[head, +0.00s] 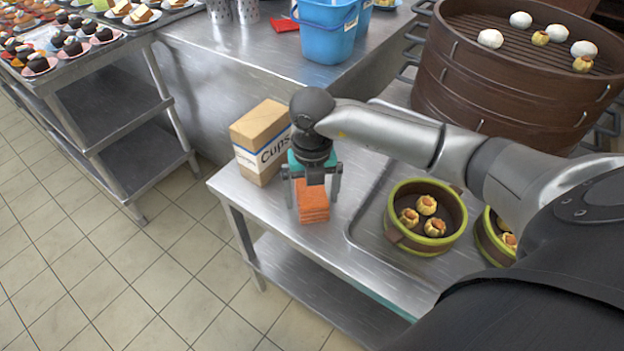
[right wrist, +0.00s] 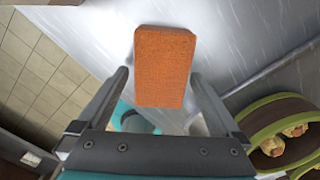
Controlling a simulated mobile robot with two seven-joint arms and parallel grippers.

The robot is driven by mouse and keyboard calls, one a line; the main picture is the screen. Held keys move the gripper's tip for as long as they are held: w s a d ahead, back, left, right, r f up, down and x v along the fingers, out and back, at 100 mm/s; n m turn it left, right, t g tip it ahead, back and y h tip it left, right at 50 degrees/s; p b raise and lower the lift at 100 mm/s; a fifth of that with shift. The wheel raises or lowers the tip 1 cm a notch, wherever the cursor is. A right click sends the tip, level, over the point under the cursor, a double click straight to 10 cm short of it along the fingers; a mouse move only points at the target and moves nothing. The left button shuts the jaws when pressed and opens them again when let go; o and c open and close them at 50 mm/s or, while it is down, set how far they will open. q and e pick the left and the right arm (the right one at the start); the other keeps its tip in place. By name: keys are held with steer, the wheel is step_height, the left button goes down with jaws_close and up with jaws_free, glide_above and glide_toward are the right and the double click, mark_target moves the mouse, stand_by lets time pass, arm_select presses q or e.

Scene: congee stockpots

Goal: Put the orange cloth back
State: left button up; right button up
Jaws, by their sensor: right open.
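The orange cloth (head: 312,201) is a folded, block-like stack on the steel table, just in front of the Cups box. It also shows in the right wrist view (right wrist: 165,66), lying ahead of the fingers. My right gripper (head: 312,197) is above the cloth with its two fingers apart, one on either side of it in the head view. In the right wrist view the open fingers (right wrist: 158,75) have nothing between them that I can see as gripped. My left gripper is not in view.
A cardboard Cups box (head: 258,135) stands right behind the gripper. A green-rimmed steamer (head: 425,240) with dumplings is to the right on a tray. A blue bucket (head: 327,35) and a flat red cloth (head: 285,25) are on the back counter. Large stacked steamers (head: 480,85) stand back right.

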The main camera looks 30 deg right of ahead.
mark_target(312, 194)
steer(key=shift+r, duration=0.45)
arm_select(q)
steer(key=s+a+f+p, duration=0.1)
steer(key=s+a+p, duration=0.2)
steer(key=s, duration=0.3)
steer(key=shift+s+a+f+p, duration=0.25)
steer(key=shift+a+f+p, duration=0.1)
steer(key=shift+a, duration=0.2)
arm_select(e)
step_height(312, 194, up, 11)
steer(key=shift+a+f, duration=0.1)
